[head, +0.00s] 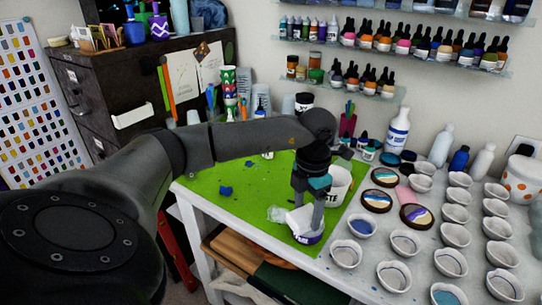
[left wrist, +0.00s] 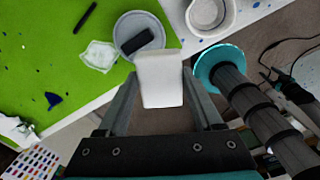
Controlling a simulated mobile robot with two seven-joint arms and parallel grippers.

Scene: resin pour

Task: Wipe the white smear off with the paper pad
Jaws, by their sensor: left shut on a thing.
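My left gripper (head: 308,205) points down over the front right part of the green mat, shut on a white paper pad (left wrist: 160,80). The pad sits between both fingers in the left wrist view; in the head view the fingers partly cover it. A pale, irregular, translucent patch (head: 277,213) lies on the mat just left of the gripper, and also shows in the left wrist view (left wrist: 100,55). I cannot tell whether it is the white smear or crumpled film. The pad appears apart from it. My right gripper is not in view.
A white tub (head: 339,185) with dark lettering stands behind the gripper. Rows of small cups (head: 404,243) fill the right. The green mat (head: 240,205) is mostly clear, with blue bits (head: 225,190).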

